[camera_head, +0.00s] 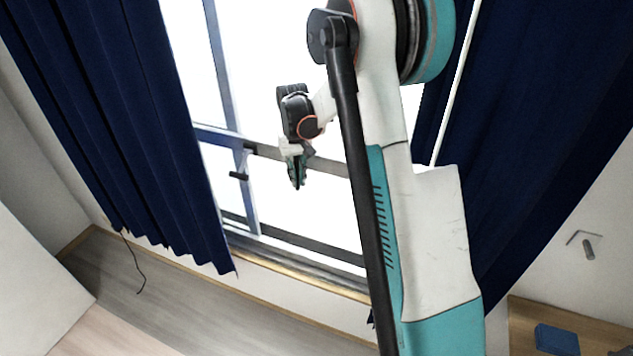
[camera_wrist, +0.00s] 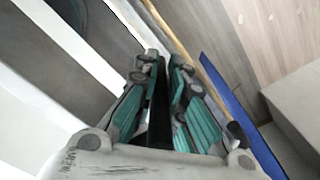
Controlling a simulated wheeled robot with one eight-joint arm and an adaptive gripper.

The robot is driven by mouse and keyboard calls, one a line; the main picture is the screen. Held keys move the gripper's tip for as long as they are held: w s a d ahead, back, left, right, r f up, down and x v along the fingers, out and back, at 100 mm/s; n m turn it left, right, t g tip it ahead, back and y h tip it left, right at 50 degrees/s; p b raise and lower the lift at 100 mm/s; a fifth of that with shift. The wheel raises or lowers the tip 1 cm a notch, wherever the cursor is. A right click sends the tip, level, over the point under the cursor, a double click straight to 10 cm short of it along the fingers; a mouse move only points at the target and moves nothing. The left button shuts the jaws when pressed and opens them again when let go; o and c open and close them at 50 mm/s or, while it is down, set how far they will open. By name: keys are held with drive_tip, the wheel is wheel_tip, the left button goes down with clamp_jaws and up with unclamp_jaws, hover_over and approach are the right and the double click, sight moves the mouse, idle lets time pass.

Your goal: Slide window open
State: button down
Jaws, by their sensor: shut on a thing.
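The window (camera_head: 250,195) has a grey-blue frame with bright panes and stands between two curtains in the head view. A small black handle (camera_head: 239,176) sits on its upright frame, left of my gripper. My gripper (camera_head: 297,185) is in front of the window with its fingers pointing down. In the wrist view my gripper (camera_wrist: 163,65) has its green-padded fingers close together around a narrow black bar (camera_wrist: 158,115). It is shut on this bar. I cannot tell which part of the window the bar belongs to. My arm hides the window's right part in the head view.
A dark blue curtain (camera_head: 120,110) hangs at the left, and another curtain (camera_head: 545,110) hangs at the right. A wooden sill edge (camera_head: 300,281) runs below the window. The floor (camera_head: 150,300) at lower left is clear except for a thin black cable (camera_head: 137,265).

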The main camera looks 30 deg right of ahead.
drive_tip(key=shift+w+a, duration=0.6)
drive_tip(key=shift+w, duration=0.15)
drive_tip(key=c, duration=1.6)
unclamp_jaws()
wheel_tip(320, 180, up, 12)
